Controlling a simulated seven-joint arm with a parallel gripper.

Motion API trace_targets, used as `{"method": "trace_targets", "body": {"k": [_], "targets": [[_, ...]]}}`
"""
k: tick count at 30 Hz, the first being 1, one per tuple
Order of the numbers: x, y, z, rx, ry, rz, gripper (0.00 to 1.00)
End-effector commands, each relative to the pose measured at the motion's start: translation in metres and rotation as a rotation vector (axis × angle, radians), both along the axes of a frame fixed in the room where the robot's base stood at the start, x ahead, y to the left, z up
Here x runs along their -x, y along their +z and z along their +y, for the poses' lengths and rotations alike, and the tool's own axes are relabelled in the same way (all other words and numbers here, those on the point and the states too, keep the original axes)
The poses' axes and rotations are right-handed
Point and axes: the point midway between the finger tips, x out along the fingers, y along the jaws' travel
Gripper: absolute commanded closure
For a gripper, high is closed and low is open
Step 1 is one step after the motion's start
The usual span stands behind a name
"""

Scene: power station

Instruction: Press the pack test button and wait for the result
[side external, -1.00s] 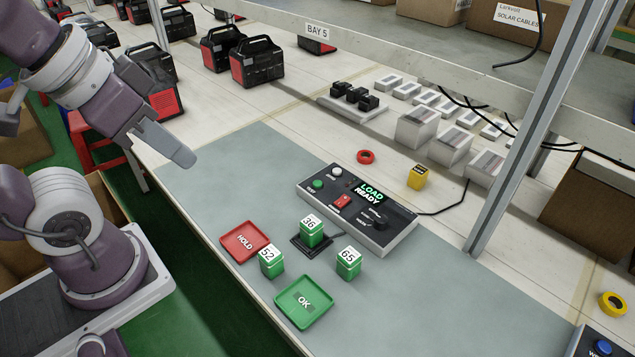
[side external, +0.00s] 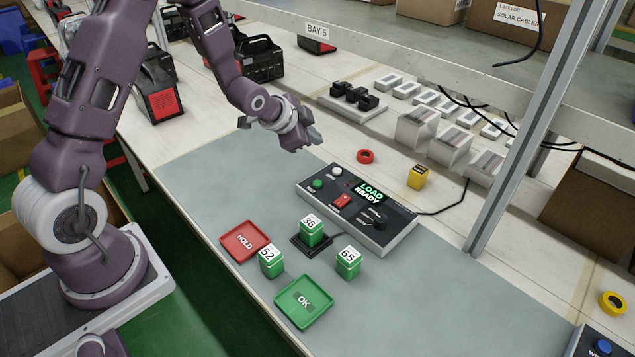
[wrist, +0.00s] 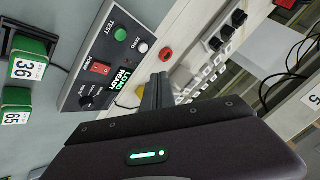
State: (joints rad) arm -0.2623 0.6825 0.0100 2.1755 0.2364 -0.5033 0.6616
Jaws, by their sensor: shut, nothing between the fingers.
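The grey-black tester box (side external: 385,238) lies on the mat with its display (side external: 369,193) reading "LOAD READY". Its green button (side external: 317,184) has the label TEST beside it in the wrist view (wrist: 120,34); a white button (side external: 336,171) is next to it. Green pack 36 (side external: 311,236) stands in a black cradle (side external: 300,246). Green packs 52 (side external: 270,266) and 65 (side external: 348,267) stand on the mat. My gripper (side external: 312,139) is shut and empty, above and behind the button end of the box, apart from it. Its fingers also show in the wrist view (wrist: 160,88).
A red HOLD tray (side external: 228,240) and a green OK tray (side external: 283,306) lie near the front edge. A red ring (side external: 366,156) and a yellow block (side external: 417,177) sit behind the box. A metal post (side external: 508,150) stands at right. The mat's left part is clear.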

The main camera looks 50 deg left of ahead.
Motion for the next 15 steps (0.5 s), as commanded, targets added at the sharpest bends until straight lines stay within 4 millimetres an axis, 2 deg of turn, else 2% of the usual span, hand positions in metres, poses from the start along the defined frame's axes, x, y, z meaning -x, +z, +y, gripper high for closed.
{"method": "trace_targets", "body": {"k": [1, 4, 15], "targets": [[-0.002, -0.011, 0.002, -0.006, -0.011, -0.002, 1.0], [-0.006, -0.022, 0.004, -0.015, -0.029, -0.013, 1.0], [-0.007, -0.025, 0.004, -0.018, -0.032, -0.017, 1.0]]}}
